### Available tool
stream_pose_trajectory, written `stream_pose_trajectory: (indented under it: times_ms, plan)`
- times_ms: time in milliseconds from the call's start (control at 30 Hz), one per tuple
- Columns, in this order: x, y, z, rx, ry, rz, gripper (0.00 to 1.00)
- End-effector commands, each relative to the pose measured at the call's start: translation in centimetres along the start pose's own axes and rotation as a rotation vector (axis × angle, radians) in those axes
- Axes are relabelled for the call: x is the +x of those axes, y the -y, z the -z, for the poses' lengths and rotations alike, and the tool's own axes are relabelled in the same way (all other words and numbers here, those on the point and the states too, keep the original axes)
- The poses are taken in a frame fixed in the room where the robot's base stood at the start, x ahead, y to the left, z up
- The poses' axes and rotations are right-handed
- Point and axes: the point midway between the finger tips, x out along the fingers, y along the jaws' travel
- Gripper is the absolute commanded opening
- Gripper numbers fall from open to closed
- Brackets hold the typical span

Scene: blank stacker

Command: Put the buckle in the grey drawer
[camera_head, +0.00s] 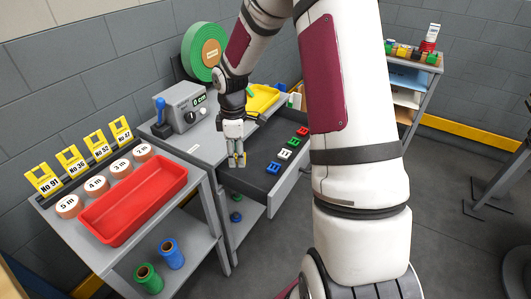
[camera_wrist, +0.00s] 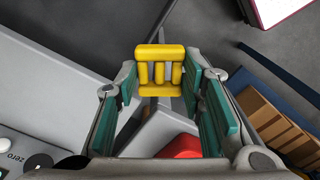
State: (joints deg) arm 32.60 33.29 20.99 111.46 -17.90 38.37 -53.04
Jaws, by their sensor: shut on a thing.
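My gripper (camera_head: 236,158) is shut on a yellow buckle (camera_wrist: 160,72), which sits between the teal finger pads in the wrist view. In the head view the yellow buckle (camera_head: 238,161) shows small at the fingertips, over the left end of the open grey drawer (camera_head: 257,170). I cannot tell its exact height above the drawer. Inside the drawer, a blue buckle (camera_head: 273,168), a white buckle (camera_head: 285,155), a green buckle (camera_head: 295,142) and a red buckle (camera_head: 303,132) lie in a row. My arm hides the drawer's right side.
A red tray (camera_head: 128,208) stands on the left table beside several labelled rolls and yellow number tags. A grey device (camera_head: 187,108) with a blue lever, a green reel (camera_head: 204,50) and a yellow tray (camera_head: 262,98) stand behind the drawer. The drawer's left end looks free.

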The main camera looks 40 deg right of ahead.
Motion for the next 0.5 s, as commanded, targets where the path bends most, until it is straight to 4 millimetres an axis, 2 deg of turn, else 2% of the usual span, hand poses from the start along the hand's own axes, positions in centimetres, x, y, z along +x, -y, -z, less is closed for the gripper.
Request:
stream_pose_trajectory:
  times_ms: [33, 200, 300, 500]
  plan:
    - [1.4, -1.0, -1.0, -0.070, 0.001, 0.001, 0.17]
    - [4.2, -3.2, -4.0, -0.328, 0.002, 0.000, 0.17]
    - [5.3, -4.1, -5.4, -0.448, 0.004, 0.000, 0.17]
    - [6.6, -5.0, -7.0, -0.587, 0.006, -0.001, 0.17]
